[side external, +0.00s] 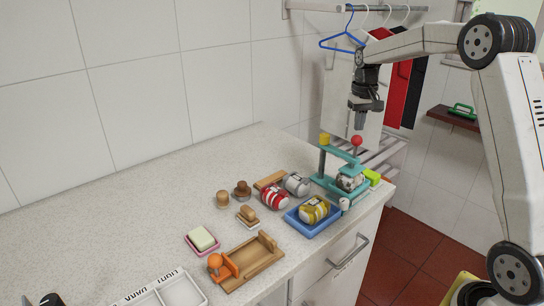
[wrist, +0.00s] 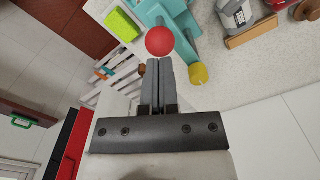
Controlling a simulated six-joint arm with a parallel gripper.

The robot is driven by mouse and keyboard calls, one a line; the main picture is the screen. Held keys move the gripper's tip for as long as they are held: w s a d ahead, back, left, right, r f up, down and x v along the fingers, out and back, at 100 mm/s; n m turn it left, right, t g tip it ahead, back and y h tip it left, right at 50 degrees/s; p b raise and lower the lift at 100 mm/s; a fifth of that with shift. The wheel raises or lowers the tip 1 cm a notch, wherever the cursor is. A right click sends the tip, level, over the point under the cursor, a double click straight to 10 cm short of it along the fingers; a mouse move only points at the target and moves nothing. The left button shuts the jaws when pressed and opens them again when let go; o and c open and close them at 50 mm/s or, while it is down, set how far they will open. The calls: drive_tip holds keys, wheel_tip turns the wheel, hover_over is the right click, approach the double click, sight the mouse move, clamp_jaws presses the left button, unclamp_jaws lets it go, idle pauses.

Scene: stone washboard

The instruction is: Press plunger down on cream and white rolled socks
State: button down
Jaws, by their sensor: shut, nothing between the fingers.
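A teal press (side external: 325,180) stands at the right end of the counter, with a red ball knob (side external: 357,140) on top of its plunger. Rolled socks (side external: 351,180), pale with dark patches, sit in the press under the plunger; their exact colours are hard to tell. My gripper (side external: 360,127) points down, shut and empty, just above the red knob. In the wrist view the fingertips (wrist: 160,62) are together close to the red knob (wrist: 160,41); I cannot tell if they touch it. The socks are hidden there.
Yellow-and-white socks (side external: 314,210) lie in a blue tray (side external: 303,228) in front of the press. Red-and-white socks (side external: 273,197) and grey-and-white socks (side external: 297,184) lie left of it. A yellow knob (side external: 324,139) tops the press frame. A green block (side external: 372,177) sits beside it.

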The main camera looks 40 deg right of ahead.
sight(358, 136)
drive_tip(key=shift+s+f, duration=0.1)
drive_tip(key=shift+f, duration=1.45)
idle(2.2)
drive_tip(key=shift+r, duration=0.1)
drive_tip(key=shift+r, duration=3.2)
drive_tip(key=shift+a+f, duration=0.3)
drive_tip(key=shift+a, duration=0.25)
drive_tip(key=s+a+f+n+t, duration=0.1)
drive_tip(key=s+a+f+n, duration=0.2)
drive_tip(key=s+a+f, duration=0.4)
drive_tip(key=s+a+f+n+t, duration=0.1)
drive_tip(key=s+a+f+n, duration=0.2)
drive_tip(key=s+a+f, duration=0.4)
drive_tip(key=s+a, duration=0.3)
drive_tip(key=a, duration=0.5)
drive_tip(key=shift+a+f+t, duration=0.2)
drive_tip(key=shift+f+t, duration=0.1)
drive_tip(key=shift+f, duration=0.1)
